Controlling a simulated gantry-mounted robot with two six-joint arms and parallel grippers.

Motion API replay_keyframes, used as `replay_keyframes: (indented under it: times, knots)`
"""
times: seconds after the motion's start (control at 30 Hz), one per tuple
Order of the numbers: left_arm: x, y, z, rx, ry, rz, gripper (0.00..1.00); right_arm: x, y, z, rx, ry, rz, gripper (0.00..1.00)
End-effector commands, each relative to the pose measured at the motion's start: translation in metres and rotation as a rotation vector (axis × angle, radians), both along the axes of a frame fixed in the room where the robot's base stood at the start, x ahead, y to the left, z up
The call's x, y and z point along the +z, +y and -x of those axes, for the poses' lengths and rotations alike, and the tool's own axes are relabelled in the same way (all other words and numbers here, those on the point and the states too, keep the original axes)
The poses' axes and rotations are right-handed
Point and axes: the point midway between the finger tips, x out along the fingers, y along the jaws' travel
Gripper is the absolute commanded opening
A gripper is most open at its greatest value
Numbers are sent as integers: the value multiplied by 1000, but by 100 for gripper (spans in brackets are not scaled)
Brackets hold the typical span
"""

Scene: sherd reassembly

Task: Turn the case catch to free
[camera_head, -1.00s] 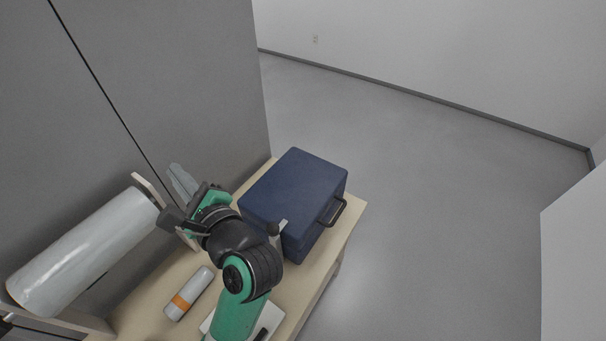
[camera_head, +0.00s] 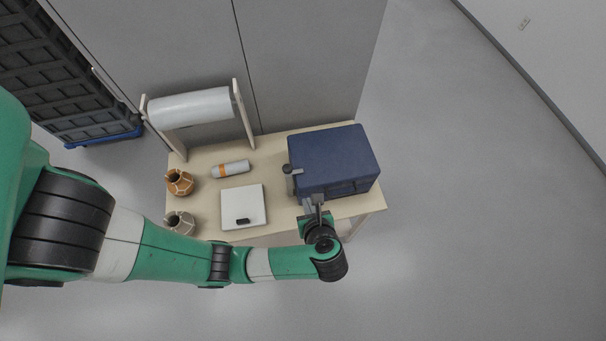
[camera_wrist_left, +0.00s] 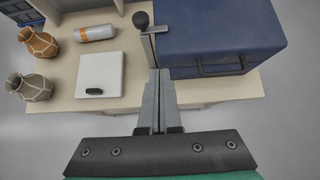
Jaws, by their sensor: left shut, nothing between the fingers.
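The closed dark blue case (camera_head: 335,158) stands at the right end of the table; it also shows in the left wrist view (camera_wrist_left: 220,28). The case catch (camera_head: 291,171) is a grey bar with a black knob at the case's left side. In the left wrist view the catch (camera_wrist_left: 152,30) stands just beyond my fingertips. My left gripper (camera_head: 312,199) is at the case's front left corner, shut and empty. Its closed fingers (camera_wrist_left: 158,74) point toward the catch. Whether they touch it, I cannot tell. My right gripper is not in view.
A white roll (camera_head: 190,107) on a stand is behind. Floor is clear to the right.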

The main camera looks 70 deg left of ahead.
Motion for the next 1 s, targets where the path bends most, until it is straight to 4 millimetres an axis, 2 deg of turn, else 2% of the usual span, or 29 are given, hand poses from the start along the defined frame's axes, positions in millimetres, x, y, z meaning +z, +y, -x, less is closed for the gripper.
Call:
replay_keyframes:
  times: [0.17,0.27,0.63,0.8,1.0]
  knots:
    - [-8,7,-1,3,1,-1,0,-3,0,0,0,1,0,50]
    - [-19,18,-2,4,2,-1,0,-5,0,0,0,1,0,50]
    - [-73,75,-11,5,1,0,0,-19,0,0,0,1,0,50]
    - [-69,102,-15,4,-2,0,0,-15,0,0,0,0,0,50]
    - [-69,112,-17,1,-2,0,0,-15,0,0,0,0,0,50]
